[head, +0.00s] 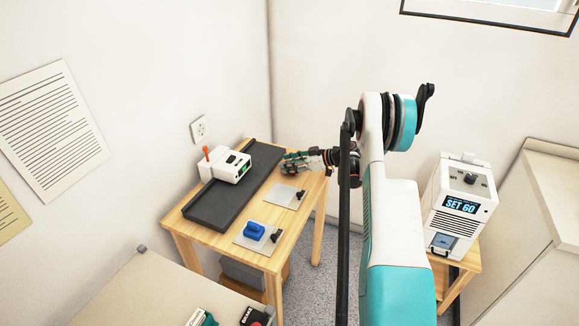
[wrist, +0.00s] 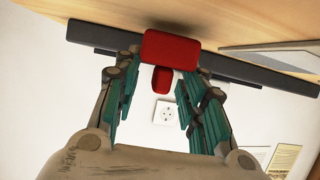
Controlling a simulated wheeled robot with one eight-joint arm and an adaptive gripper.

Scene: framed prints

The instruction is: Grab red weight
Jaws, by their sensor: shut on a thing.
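The red weight (wrist: 170,46) is between the fingers of my gripper (wrist: 160,70) in the wrist view. It shows a wide block and a smaller red part (wrist: 161,78) between the fingers. My gripper is shut on it, close to the wooden table surface. In the head view my gripper (head: 292,163) is at the far right of the wooden table (head: 178,224), beside the dark track. The red weight is mostly hidden there by the fingers. I cannot tell whether it touches the table.
A blue weight (head: 254,230) sits on a grey plate at the table's near side. Another grey plate (head: 283,196) looks empty. A white "SET 60" box (head: 461,204) stands at right.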

